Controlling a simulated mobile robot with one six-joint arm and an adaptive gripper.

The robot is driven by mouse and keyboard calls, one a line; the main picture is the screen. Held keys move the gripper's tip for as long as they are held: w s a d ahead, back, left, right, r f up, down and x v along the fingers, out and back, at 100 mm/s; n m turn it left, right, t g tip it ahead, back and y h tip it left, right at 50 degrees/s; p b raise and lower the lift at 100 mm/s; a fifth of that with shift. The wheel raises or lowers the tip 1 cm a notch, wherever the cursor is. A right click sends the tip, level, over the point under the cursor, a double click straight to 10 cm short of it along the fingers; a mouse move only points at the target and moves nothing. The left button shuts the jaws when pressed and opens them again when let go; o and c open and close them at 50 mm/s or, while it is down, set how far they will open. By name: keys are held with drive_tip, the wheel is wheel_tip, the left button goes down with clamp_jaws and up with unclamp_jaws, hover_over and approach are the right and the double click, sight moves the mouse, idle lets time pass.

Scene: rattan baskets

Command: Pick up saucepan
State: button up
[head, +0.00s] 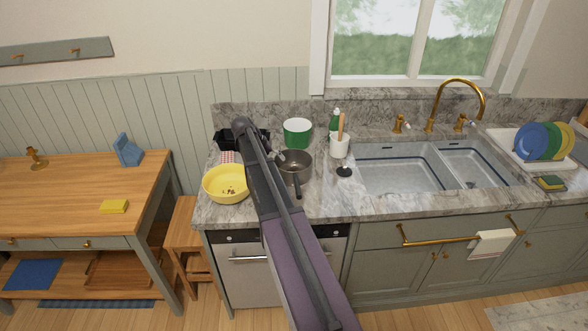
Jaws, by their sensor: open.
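The saucepan (295,169) is a dark grey metal pan standing upright on the marble counter, left of the sink. Its dark handle points toward the counter's front edge. My arm crosses the picture from the bottom and hides part of the counter just left of the pan. My gripper (279,157) shows small at the pan's left rim, partly hidden by my arm. It is open with nothing seen in it. I cannot tell whether it touches the rim.
A yellow bowl (224,184) stands left of my arm. A green pot (297,132) stands behind the saucepan, and a white utensil holder (340,146) to its right. A dark rack (232,138) is at back left. The double sink (395,185) lies right.

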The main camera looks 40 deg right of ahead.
drive_tip(key=shift+d, duration=0.15)
drive_tip(key=b, duration=0.6)
approach(295, 181)
drive_tip(key=w+x, duration=0.1)
drive_tip(key=x, duration=0.3)
drive_tip(key=shift+s+d+f+b, duration=0.5)
drive_tip(key=shift+f+b, duration=0.15)
drive_tip(key=shift+f, duration=0.1)
drive_tip(key=shift+b+x, duration=2.1)
drive_tip(key=shift+x, duration=0.45)
drive_tip(key=shift+s, duration=0.2)
clamp_jaws()
